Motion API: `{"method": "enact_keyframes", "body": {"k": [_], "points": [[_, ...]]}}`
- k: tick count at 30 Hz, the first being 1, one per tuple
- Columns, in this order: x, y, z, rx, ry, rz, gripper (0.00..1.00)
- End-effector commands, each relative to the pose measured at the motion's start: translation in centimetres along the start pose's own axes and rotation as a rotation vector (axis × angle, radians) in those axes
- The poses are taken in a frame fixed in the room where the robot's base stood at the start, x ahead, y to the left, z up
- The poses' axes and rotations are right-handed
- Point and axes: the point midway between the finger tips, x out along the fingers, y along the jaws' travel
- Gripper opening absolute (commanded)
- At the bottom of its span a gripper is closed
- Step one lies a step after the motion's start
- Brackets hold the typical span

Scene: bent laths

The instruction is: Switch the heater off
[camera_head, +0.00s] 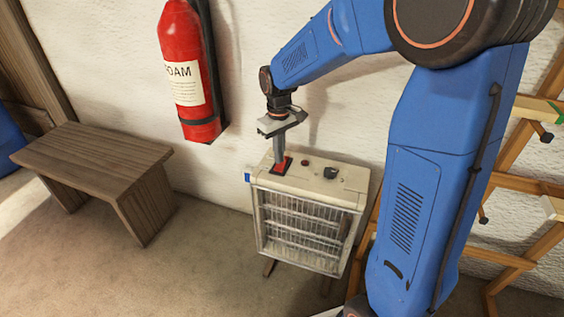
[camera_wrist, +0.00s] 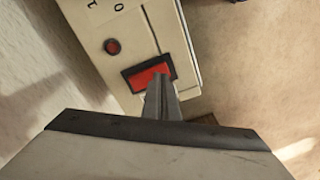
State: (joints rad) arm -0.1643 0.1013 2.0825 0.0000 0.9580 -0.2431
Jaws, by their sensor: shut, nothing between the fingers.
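The heater (camera_head: 308,218) is a cream box with a wire grille in front, standing on the floor against the wall. On its top are a red rocker switch in a black frame (camera_head: 282,164), a small dark red round light or button (camera_head: 305,162) and a black knob (camera_head: 330,172). My gripper (camera_head: 279,160) points down at the switch, its fingers closed and empty. In the wrist view the fingertips (camera_wrist: 158,82) overlap the lower edge of the red switch (camera_wrist: 150,76). I cannot tell whether they touch it. The round red light (camera_wrist: 112,46) shows beside it.
A wooden bench (camera_head: 95,155) stands left of the heater. A red fire extinguisher (camera_head: 188,70) hangs on the wall above and left. A wooden rack (camera_head: 515,185) stands at the right. Bare floor (camera_head: 190,275) lies in front of the bench.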

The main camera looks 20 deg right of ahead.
Motion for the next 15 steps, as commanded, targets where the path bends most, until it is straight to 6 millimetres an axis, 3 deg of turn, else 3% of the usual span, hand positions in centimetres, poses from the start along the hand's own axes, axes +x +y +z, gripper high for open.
{"method": "enact_keyframes", "body": {"k": [15], "points": [[-3.4, 0.0, 0.0, 0.000, 0.002, 0.000, 0.00]]}}
